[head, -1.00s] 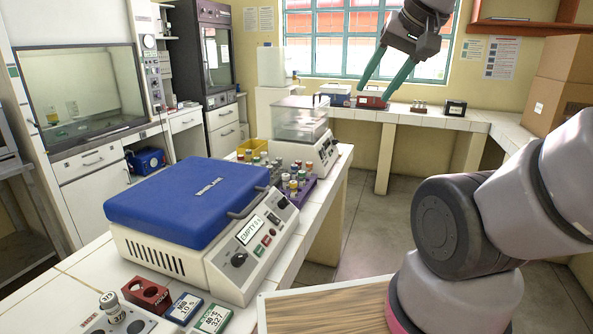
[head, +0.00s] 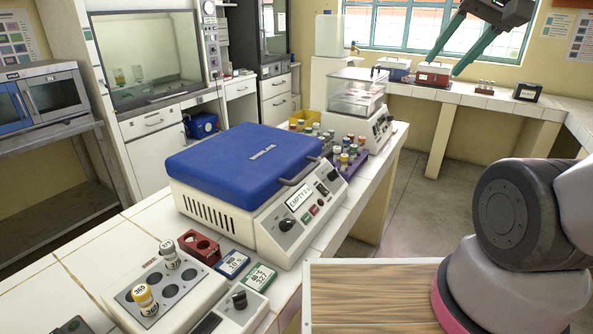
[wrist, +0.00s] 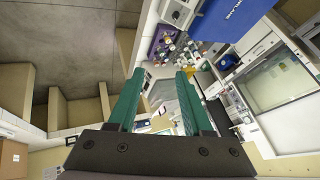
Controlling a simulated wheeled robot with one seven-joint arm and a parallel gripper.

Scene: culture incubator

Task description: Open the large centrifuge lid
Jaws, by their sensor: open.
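The large centrifuge (head: 250,215) stands on the white tiled bench, left of centre in the head view. Its blue lid (head: 240,160) is shut flat on the body, with a grey bar handle (head: 300,171) at its right front edge. The front panel has a display that seems to read EMPTY, a knob and buttons. In the wrist view part of the blue lid (wrist: 228,18) shows at the top. My gripper (head: 450,55), with two green fingers, is at the upper right of the head view, well away from the lid. In the wrist view the fingers (wrist: 160,75) are apart with nothing between them.
A clear-lidded machine (head: 358,95) and a purple rack of vials (head: 352,164) stand behind the centrifuge. A red block (head: 199,247), small labelled boxes and a device with vials (head: 165,290) are in front. Open floor (head: 425,185) lies right of the bench.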

